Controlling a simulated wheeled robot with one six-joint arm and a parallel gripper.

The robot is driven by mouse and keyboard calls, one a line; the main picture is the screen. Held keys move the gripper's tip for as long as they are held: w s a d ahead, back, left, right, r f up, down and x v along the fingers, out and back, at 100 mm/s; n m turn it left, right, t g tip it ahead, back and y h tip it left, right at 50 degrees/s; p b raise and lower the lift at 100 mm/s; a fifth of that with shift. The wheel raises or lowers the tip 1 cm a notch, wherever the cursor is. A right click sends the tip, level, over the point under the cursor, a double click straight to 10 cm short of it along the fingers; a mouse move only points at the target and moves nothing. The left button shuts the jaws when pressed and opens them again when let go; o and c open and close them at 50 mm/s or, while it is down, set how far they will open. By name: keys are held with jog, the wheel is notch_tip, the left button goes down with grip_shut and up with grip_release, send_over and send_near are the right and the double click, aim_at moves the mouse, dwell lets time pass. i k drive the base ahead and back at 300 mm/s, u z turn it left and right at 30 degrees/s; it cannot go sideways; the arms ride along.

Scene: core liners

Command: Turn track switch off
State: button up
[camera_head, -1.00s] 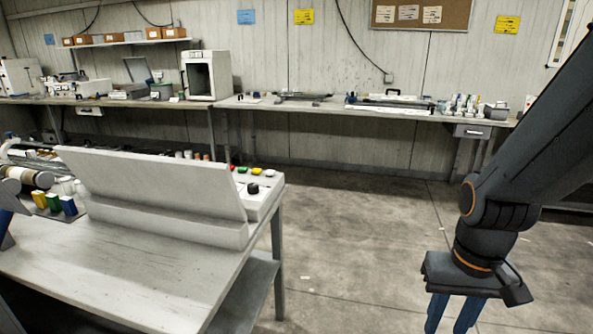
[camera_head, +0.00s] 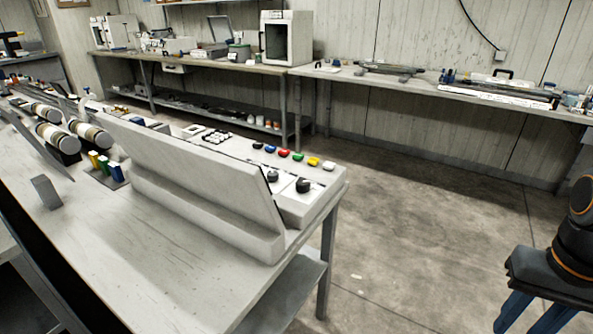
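A light grey control panel (camera_head: 311,203) stands on the near table, behind a raised, tilted grey board. It carries a row of coloured buttons (camera_head: 284,154) and two black rotary knobs, one at the right (camera_head: 303,185) and one partly hidden by the board's edge (camera_head: 272,175). I cannot read any labels, so I cannot tell which control is the track switch or its position. My gripper (camera_head: 537,320) is at the lower right, over the floor, well apart from the panel. Its blue fingers are spread with nothing seen between them; their tips are cut off by the frame.
The near table (camera_head: 200,285) has a lower shelf (camera_head: 290,300). Core rolls (camera_head: 85,137) and small coloured blocks (camera_head: 104,166) lie at its left. A long bench (camera_head: 455,95) with equipment runs along the back wall. The floor (camera_head: 415,235) between table and bench is clear.

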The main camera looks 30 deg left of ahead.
aim_at(303, 184)
jog(key=u, duration=0.75)
jog(key=i, duration=0.85)
jog(key=u, duration=0.85)
